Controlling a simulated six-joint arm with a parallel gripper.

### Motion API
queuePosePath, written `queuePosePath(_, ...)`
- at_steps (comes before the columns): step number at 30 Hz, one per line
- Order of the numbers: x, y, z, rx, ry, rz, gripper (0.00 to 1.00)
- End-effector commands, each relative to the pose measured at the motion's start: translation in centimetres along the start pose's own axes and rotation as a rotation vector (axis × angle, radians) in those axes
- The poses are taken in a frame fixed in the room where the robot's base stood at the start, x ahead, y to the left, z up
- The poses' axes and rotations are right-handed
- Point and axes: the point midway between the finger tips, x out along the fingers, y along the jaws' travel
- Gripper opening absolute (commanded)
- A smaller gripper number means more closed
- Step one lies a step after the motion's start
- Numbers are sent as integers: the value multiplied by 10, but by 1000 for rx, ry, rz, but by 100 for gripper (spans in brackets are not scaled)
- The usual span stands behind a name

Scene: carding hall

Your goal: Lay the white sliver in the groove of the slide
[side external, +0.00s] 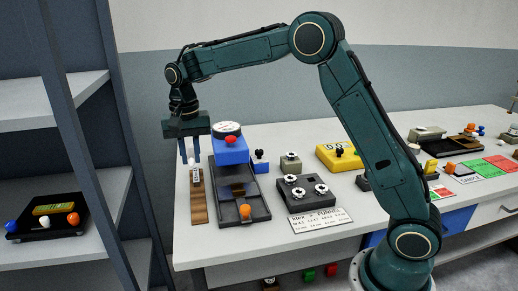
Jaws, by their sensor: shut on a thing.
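My gripper (190,158) points down at the left end of the bench, its two blue fingers closed on the white sliver (195,174). The sliver is a small pale piece at the fingertips, over the far part of a long brown wooden strip, which looks like the slide (199,208). The strip lies lengthwise near the bench's left edge. Its groove is too small to make out. I cannot tell whether the sliver touches the strip or hangs just above it.
A dark tray device (258,206) with a blue block and dial gauge (228,129) stands close right of the strip. A grey box with knobs (312,194) and a white label card (320,219) lie farther right. A shelf with a black tray (82,226) stands left.

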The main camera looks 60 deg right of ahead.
Motion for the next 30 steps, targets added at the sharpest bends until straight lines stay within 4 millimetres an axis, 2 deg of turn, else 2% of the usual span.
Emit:
queuePosePath(3,-15,0,0,0,0,0,0)
queuePosePath(9,-28,0,0,0,0,0,0)
queuePosePath(30,-30,0,0,7,0,1,0)
